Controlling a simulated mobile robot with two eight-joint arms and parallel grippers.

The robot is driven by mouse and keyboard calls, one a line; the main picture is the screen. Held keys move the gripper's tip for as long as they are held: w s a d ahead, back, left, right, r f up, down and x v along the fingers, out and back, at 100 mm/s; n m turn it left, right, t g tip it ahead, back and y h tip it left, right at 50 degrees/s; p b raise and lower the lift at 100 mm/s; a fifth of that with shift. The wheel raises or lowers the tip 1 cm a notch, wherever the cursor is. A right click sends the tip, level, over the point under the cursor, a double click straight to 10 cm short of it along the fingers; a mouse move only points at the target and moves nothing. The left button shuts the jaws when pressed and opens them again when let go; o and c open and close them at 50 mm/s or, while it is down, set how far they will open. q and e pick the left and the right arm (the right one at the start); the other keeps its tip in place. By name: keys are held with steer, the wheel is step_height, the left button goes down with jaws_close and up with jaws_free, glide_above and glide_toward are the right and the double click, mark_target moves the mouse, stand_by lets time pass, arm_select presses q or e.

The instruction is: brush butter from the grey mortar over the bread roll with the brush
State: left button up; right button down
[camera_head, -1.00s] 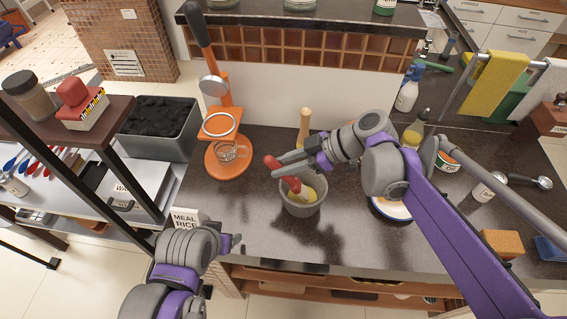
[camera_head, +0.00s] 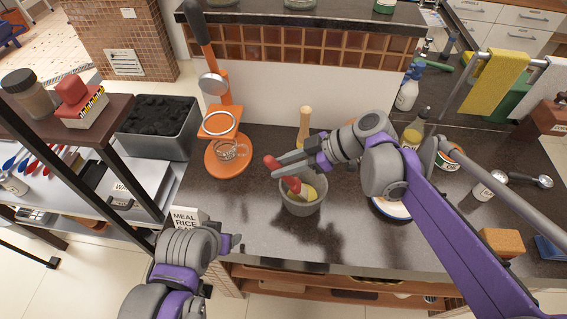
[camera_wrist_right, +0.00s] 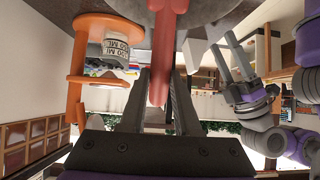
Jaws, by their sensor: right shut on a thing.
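The grey mortar (camera_head: 302,207) stands on the dark counter with yellow butter (camera_head: 309,192) inside. My right gripper (camera_head: 277,172) is shut on the red-handled brush (camera_head: 271,162). The brush's lower end is down in the mortar, and its tip is hidden there. In the right wrist view the red handle (camera_wrist_right: 163,60) runs between the fingers. A white plate with a blue rim (camera_head: 382,209) is mostly hidden behind my right arm. I cannot see the bread roll. My left gripper (camera_head: 232,243) is near the counter's front edge, empty, with its fingers apart in the right wrist view (camera_wrist_right: 228,62).
A box labelled meal rice (camera_head: 186,219) is by my left arm. Bottles, a can and a sponge (camera_head: 501,241) are at right.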

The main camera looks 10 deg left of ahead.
mark_target(271, 157)
arm_select(q)
steer(key=shift+s+f, duration=0.1)
steer(key=shift+f, duration=0.2)
arm_select(e)
steer(key=shift+f, duration=0.65)
stand_by(0.9)
arm_select(q)
steer(key=shift+w+r+p, duration=0.35)
steer(key=shift+r+p, duration=0.1)
steer(key=shift+r, duration=0.35)
steer(key=shift+w+r+p, duration=0.4)
steer(key=shift+r+p, duration=0.1)
steer(key=shift+r, duration=0.35)
steer(key=shift+w+r+p, duration=0.35)
steer(key=shift+r+p, duration=0.1)
steer(key=shift+r, duration=0.35)
arm_select(e)
steer(key=shift+r, duration=2.9)
steer(key=shift+r+p, duration=0.4)
steer(key=shift+r, duration=0.3)
arm_select(q)
steer(key=shift+w+r+t, duration=0.3)
steer(key=shift+w+r, duration=0.1)
steer(key=shift+r, duration=0.15)
arm_select(e)
steer(key=shift+w, duration=0.1)
steer(key=shift+f, duration=0.1)
